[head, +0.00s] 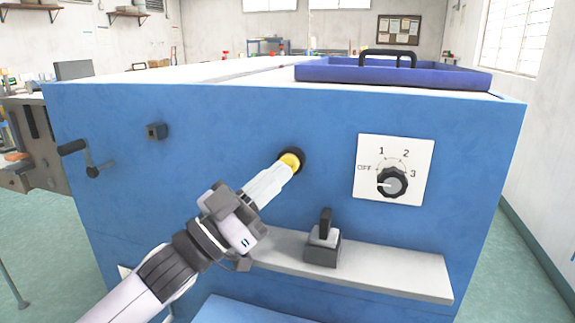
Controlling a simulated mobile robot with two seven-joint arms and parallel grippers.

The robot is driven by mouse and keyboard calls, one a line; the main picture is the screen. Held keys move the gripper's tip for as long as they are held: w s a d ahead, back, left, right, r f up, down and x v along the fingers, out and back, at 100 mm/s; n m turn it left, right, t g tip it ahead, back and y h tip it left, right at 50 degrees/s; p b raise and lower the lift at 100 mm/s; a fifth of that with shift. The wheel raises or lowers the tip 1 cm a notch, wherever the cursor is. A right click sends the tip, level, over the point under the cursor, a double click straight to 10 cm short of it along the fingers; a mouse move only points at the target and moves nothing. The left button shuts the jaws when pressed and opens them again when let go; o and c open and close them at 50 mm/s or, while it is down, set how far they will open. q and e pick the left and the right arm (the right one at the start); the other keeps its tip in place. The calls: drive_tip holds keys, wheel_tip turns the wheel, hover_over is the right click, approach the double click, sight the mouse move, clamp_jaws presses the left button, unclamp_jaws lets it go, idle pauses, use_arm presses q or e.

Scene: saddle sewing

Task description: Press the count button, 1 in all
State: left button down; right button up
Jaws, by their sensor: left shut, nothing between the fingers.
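The count button is a round yellow button (291,161) in a black collar on the front of a blue cabinet (220,130). My left gripper (289,168) is shut and empty. Its fingertips are at the yellow button, covering its lower left part. I cannot tell from this view whether they touch it or press it in. My right gripper is not in view.
Right of the button is a white dial plate (414,153) with a black knob (392,182). Below is a grey shelf (400,277) with a black lever (324,240). A crank handle (84,156) juts out at left. A blue tray (440,77) sits on top.

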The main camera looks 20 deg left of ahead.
use_arm(q)
drive_tip(key=shift+w, duration=0.15)
idle(0.4)
drive_tip(key=shift+w+r, duration=0.1)
drive_tip(key=shift+w, duration=0.05)
drive_tip(key=shift+w+a+r+t+p, duration=0.3)
drive_tip(key=shift+r+p, duration=0.1)
drive_tip(key=shift+r, duration=0.1)
idle(1.7)
drive_tip(key=shift+s+d+f, duration=0.1)
drive_tip(key=shift+s+f, duration=0.05)
drive_tip(key=shift+s, duration=0.15)
drive_tip(key=shift+s+d+f+p, duration=0.1)
drive_tip(key=shift+s+f+p, duration=0.1)
drive_tip(key=shift+s, duration=0.45)
drive_tip(key=shift+s+d+f+p, duration=0.1)
drive_tip(key=shift+s+f+p, duration=0.05)
drive_tip(key=shift+s, duration=0.45)
drive_tip(key=shift+s+d+f+p, duration=0.1)
drive_tip(key=shift+s+f+p, duration=0.1)
drive_tip(key=shift+s, duration=0.45)
drive_tip(key=shift+a, duration=0.1)
